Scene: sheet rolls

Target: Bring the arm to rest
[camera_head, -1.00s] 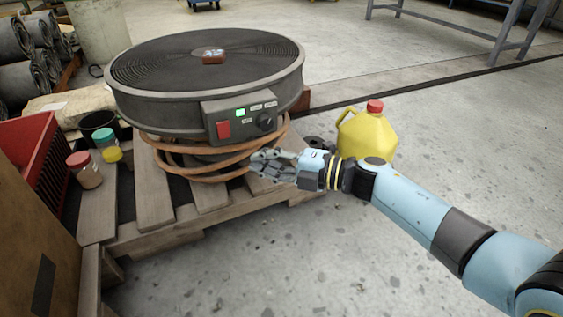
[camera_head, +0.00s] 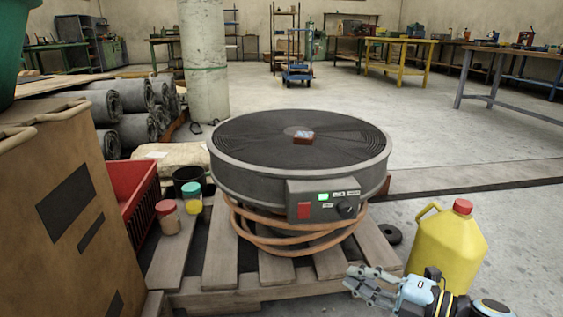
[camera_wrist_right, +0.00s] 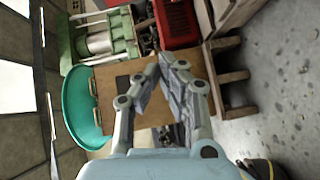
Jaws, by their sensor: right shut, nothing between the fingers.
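My right arm comes in at the lower right of the head view, pale blue with black and yellow bands. Its gripper (camera_head: 356,281) is shut and empty, in front of the pallet's right corner and left of the yellow jug (camera_head: 446,246). In the right wrist view the grey fingers (camera_wrist_right: 162,70) lean together with nothing held, with a brown box (camera_wrist_right: 108,82) and a red crate (camera_wrist_right: 177,22) beyond them. My left gripper does not show. The round dark machine (camera_head: 300,160) with a lit green display stands on the wooden pallet (camera_head: 220,265).
An orange hose (camera_head: 290,241) loops under the machine. Two jars, one red-lidded (camera_head: 168,217) and one green-lidded (camera_head: 193,197), stand on the pallet beside the red crate (camera_head: 133,193). A tall brown box (camera_head: 60,220) fills the left. Open floor (camera_head: 450,150) lies behind the jug.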

